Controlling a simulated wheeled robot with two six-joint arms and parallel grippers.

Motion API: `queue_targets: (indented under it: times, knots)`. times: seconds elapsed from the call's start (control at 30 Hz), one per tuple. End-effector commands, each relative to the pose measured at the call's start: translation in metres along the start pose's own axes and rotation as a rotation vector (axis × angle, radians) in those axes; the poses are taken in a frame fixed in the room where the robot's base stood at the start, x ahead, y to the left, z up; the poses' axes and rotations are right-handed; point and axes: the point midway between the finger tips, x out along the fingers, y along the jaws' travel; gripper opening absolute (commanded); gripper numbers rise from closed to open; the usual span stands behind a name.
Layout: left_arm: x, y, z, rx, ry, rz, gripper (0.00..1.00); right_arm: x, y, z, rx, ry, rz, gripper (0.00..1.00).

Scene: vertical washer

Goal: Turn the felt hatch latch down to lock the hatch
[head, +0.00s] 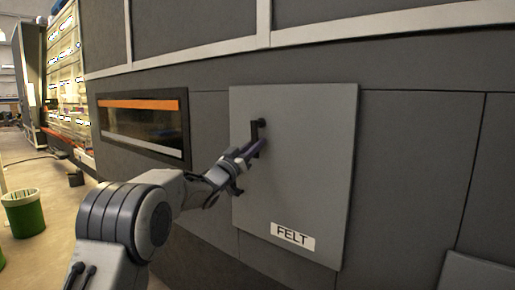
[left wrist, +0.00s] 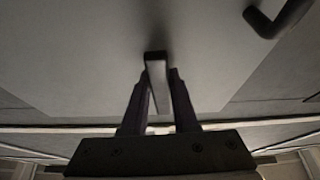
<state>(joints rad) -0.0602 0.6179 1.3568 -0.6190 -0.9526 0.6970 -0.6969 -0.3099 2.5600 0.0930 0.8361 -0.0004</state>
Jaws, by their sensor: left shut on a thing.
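The felt hatch (head: 295,180) is a light grey panel with a white FELT label (head: 293,236) near its bottom, and it looks flush with the machine wall. Its black latch (head: 258,127) is at the upper left of the panel. My left gripper (head: 257,147) is shut on the latch's bar, and its fingers cover part of it, so its exact angle is hard to tell. In the left wrist view the dark bar (left wrist: 156,75) stands between the two fingertips. My right gripper is not in view.
A dark bent handle (left wrist: 278,18) shows at the upper right of the left wrist view. A window with an orange strip (head: 142,104) is left of the hatch. A green bin (head: 23,212) stands on the floor at the far left.

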Motion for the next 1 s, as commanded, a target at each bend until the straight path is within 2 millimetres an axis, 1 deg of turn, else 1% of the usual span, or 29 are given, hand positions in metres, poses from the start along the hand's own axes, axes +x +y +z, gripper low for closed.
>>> queue_targets:
  times: [0.03, 0.3, 0.73, 0.77, 0.8, 0.83, 1.0]
  knots:
    - [-0.0009, -0.0031, 0.0033, 0.018, -0.006, 0.004, 0.0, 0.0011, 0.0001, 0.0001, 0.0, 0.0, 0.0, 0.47]
    - [-0.0006, -0.0063, 0.0029, 0.075, -0.006, 0.029, 0.0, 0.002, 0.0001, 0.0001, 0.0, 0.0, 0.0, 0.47]
    - [-0.0006, -0.0071, 0.0025, 0.086, -0.006, 0.032, 0.0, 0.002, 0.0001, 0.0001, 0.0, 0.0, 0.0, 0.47]
    - [-0.0006, -0.0071, 0.0025, 0.086, -0.006, 0.032, 0.31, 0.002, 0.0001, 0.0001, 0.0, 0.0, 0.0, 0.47]
    - [-0.0006, -0.0072, 0.0024, 0.086, -0.006, 0.032, 0.46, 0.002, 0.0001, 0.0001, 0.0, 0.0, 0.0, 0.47]
    - [-0.0006, -0.0072, 0.0023, 0.086, -0.006, 0.032, 0.57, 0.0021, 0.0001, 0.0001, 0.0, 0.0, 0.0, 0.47]
    - [-0.0002, -0.0063, 0.0013, 0.084, -0.003, 0.033, 0.57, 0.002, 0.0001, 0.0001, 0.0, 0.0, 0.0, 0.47]
